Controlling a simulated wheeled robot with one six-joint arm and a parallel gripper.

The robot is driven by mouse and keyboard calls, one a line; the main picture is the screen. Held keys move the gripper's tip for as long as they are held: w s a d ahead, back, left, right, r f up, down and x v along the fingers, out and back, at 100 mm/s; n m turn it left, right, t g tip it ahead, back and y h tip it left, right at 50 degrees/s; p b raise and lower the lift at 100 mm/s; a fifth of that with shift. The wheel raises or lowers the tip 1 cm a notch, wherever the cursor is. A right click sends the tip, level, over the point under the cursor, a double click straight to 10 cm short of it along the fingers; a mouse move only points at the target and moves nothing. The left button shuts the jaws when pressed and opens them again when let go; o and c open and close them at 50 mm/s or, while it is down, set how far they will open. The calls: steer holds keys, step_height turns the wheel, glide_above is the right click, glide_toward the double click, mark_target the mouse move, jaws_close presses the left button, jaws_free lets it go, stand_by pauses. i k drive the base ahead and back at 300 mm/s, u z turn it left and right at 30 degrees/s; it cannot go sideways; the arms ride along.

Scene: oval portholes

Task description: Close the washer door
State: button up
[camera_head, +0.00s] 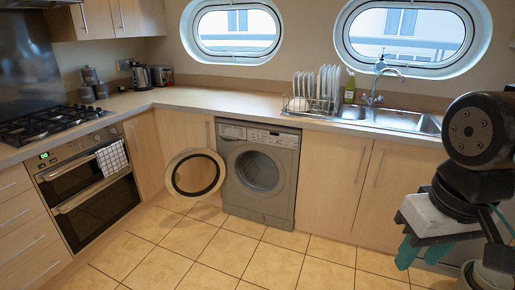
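The silver-grey washer (280,205) stands under the counter near the middle of the view. The round drum opening (258,171) is uncovered. My gripper (423,252) is at the lower right, well apart from the washer and its door. It has two teal fingers pointing down with a gap between them, and nothing shows in it.
Tiled floor (222,250) in front of the washer is clear. Wooden cabinets (335,190) flank it. An oven (95,190) with a hanging towel is at left. The counter (215,101) above holds a dish rack (311,103) with plates and a sink (385,118).

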mark_target(172, 177)
steer(key=i, duration=1.7)
steer(key=u, duration=0.55)
steer(key=k, duration=0.45)
steer(key=u, duration=1.15)
steer(key=i, duration=0.85)
steer(key=z, duration=0.9)
steer(key=i, duration=0.5)
steer(key=z, duration=0.45)
